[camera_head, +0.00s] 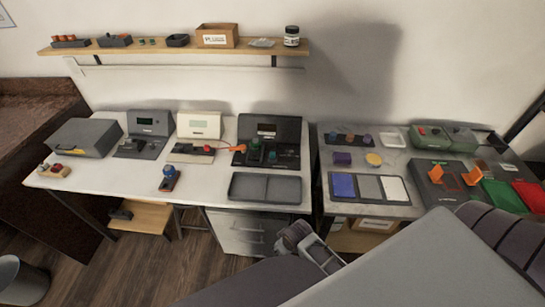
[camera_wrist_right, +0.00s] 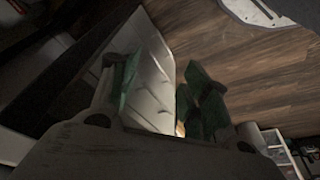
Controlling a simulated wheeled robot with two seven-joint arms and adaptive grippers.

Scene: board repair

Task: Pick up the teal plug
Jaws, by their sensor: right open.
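In the head view, a small teal-green piece (camera_head: 272,155) sits on the black device (camera_head: 283,128) at the right end of the white table; at this size I cannot tell whether it is the teal plug. A dark block with a blue top and orange side (camera_head: 168,178) stands near that table's front edge. My right gripper (camera_head: 292,237) is low, in front of the tables and apart from these pieces. The right wrist view shows its green-padded fingers (camera_wrist_right: 158,88) open, with nothing held between them. My left gripper is out of view.
The right table holds a plug rack (camera_head: 347,141), coloured pads (camera_head: 369,188) and orange-flapped fixtures (camera_head: 440,175). A drawer cabinet (camera_head: 244,232) stands below. A shelf (camera_head: 180,48) hangs above.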

